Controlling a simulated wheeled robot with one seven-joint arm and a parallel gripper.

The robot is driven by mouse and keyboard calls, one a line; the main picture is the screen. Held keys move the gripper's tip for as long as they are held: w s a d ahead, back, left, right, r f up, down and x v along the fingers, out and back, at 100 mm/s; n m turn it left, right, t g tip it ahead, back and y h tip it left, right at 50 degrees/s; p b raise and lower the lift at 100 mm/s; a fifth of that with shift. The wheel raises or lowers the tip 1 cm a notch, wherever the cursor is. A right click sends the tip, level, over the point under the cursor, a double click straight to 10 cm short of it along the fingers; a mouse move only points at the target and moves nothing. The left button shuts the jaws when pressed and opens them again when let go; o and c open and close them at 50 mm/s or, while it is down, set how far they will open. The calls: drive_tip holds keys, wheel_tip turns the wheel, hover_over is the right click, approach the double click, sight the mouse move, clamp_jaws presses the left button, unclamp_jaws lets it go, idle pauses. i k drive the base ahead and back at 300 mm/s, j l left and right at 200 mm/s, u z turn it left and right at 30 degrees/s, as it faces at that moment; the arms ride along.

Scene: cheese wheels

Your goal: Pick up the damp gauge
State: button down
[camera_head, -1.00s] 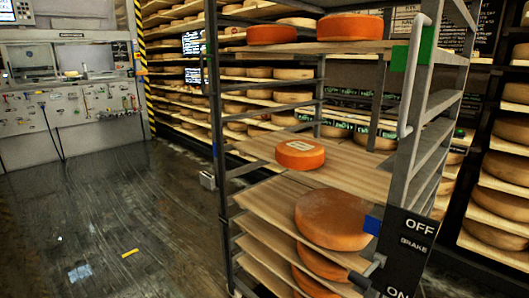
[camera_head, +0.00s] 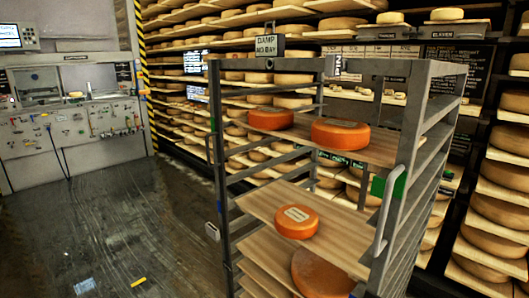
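I cannot make out a thing that is clearly the damp gauge. A small dark sign (camera_head: 270,46) whose top line reads "DAMP" stands at the top back left of the grey metal rack (camera_head: 422,110); its lower line is hard to read. A small grey box (camera_head: 212,232) sits on the rack's left side, and I cannot tell what it is. My gripper is not in view.
Wall shelves of cheeses stand behind and right. The dark floor (camera_head: 120,230) at left is mostly open, with a small yellow piece (camera_head: 138,282) on it.

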sight(270, 45)
drive_tip(key=i+j+z, duration=0.1)
drive_tip(key=z, duration=0.3)
drive_tip(key=j+z, duration=0.4)
drive_tip(key=i+j+z, duration=0.1)
drive_tip(key=j+z, duration=0.2)
drive_tip(key=j, duration=0.65)
drive_tip(key=j+z, duration=0.35)
drive_tip(key=j, duration=0.55)
